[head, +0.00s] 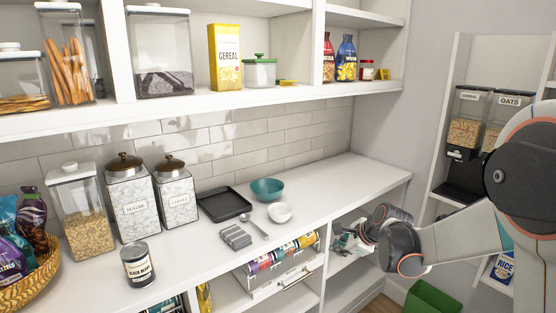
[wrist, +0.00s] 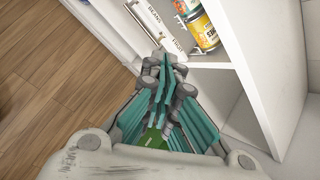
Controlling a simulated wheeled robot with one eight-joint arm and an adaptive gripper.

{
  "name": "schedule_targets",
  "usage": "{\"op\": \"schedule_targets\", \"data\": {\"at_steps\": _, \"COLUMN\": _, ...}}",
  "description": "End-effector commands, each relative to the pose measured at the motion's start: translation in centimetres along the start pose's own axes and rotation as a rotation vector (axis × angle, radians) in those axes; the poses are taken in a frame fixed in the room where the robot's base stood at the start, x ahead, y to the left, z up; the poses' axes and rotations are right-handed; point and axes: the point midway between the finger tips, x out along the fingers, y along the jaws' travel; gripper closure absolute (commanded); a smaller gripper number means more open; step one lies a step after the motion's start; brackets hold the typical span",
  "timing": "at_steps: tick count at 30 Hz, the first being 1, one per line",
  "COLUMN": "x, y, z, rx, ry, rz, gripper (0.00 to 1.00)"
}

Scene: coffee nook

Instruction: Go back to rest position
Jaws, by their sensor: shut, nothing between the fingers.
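My gripper (head: 345,238) is at the right end of the counter in the head view, just below the counter's front edge and in front of the lower shelves. My arm reaches to it from the right side of the picture. In the wrist view my gripper (wrist: 165,68) has its teal-padded fingers together, with nothing between them. It is beside the shelf opening and close to a white upright panel.
A green bin (head: 432,300) is on the floor below my arm. The counter (head: 340,180) holds a teal bowl (head: 267,190) and a black tray (head: 224,203).

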Motion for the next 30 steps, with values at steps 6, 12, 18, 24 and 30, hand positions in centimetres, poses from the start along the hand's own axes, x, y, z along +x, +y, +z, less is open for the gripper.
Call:
{"op": "schedule_targets", "data": {"at_steps": 6, "x": -6.9, "y": 2.5, "z": 2.0, "rx": -0.323, "ry": 0.056, "rz": 0.002, "gripper": 1.0}}
{"op": "schedule_targets", "data": {"at_steps": 12, "x": -12.4, "y": 5.5, "z": 2.9, "rx": -0.622, "ry": 0.108, "rz": 0.015, "gripper": 1.0}}
{"op": "schedule_targets", "data": {"at_steps": 18, "x": -17.4, "y": 9.2, "z": 3.2, "rx": -0.92, "ry": 0.158, "rz": 0.04, "gripper": 1.0}}
{"op": "schedule_targets", "data": {"at_steps": 24, "x": -21.5, "y": 13.3, "z": 2.7, "rx": -1.219, "ry": 0.205, "rz": 0.076, "gripper": 1.0}}
{"op": "schedule_targets", "data": {"at_steps": 30, "x": -24.7, "y": 17.8, "z": 1.6, "rx": -1.518, "ry": 0.25, "rz": 0.126, "gripper": 1.0}}
